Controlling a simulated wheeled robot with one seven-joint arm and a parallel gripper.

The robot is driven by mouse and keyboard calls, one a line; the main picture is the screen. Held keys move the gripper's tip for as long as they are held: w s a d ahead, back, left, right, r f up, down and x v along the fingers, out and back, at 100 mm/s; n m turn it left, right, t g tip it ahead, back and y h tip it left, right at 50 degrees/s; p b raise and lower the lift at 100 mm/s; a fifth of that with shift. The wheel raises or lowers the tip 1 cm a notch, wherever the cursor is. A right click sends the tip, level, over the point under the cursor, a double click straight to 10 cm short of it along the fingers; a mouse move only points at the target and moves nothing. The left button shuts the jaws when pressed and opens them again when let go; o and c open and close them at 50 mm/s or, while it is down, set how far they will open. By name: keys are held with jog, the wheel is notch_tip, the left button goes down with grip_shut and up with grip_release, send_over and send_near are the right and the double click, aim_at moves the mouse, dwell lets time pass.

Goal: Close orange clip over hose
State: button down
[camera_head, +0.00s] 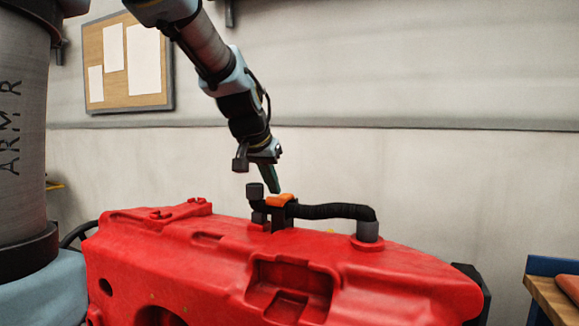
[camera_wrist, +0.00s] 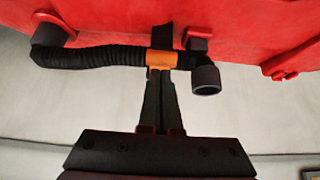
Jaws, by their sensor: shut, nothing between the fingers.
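The orange clip (camera_head: 281,199) sits across the top of the black hose (camera_head: 330,211), above a dark bracket (camera_head: 278,220) on the red tank. In the wrist view the clip (camera_wrist: 161,61) lies flat across the hose (camera_wrist: 100,55); I cannot tell whether it is latched. My gripper (camera_head: 275,190) points down just above the clip, its fingers together and empty. In the wrist view the gripper's fingertips (camera_wrist: 161,76) are at the clip's near edge; I cannot tell whether they touch it.
The red tank (camera_head: 200,265) fills the foreground. Grey hose ends stand at the right (camera_head: 368,231) and left (camera_head: 255,191) of the hose. A wooden-topped bench (camera_head: 553,300) is at the lower right. A corkboard (camera_head: 125,62) hangs on the wall behind. The space above the tank's right side is clear.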

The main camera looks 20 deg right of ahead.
jog(key=shift+s+a+f+b, duration=0.25)
jog(key=shift+f+b, duration=0.15)
jog(key=shift+f, duration=0.2)
jog(key=shift+f, duration=0.15)
jog(key=shift+w+d+f, duration=0.1)
jog(key=shift+w+d, duration=0.35)
jog(key=shift+w+d+r+p, duration=0.1)
jog(key=shift+w+r+p, duration=0.05)
jog(key=shift+r+p, duration=0.55)
jog(key=r+p, duration=0.1)
jog(key=r, duration=0.1)
jog(key=r+p, duration=0.2)
jog(key=shift+w+d+p, duration=0.15)
jog(key=shift+w+p, duration=0.05)
jog(key=shift+p, duration=0.1)
jog(key=s+a+r+b, duration=0.3)
jog(key=s+a, duration=0.3)
jog(key=s, duration=0.1)
jog(key=s+a+f+n+g+y+p, duration=0.2)
jog(key=s+a+f+n+p, duration=0.1)
jog(key=a+f, duration=0.6)
jog(key=s+a+f+n+g+y+p, duration=0.1)
jog(key=s+a+f, duration=0.4)
jog(key=a+f, duration=0.5)
jog(key=f+n+y+p, duration=0.1)
jog(key=n+p, duration=0.1)
jog(key=shift+a+f+n+g, duration=0.2)
jog(key=shift+a+n+g, duration=0.05)
jog(key=shift+n+g, duration=0.15)
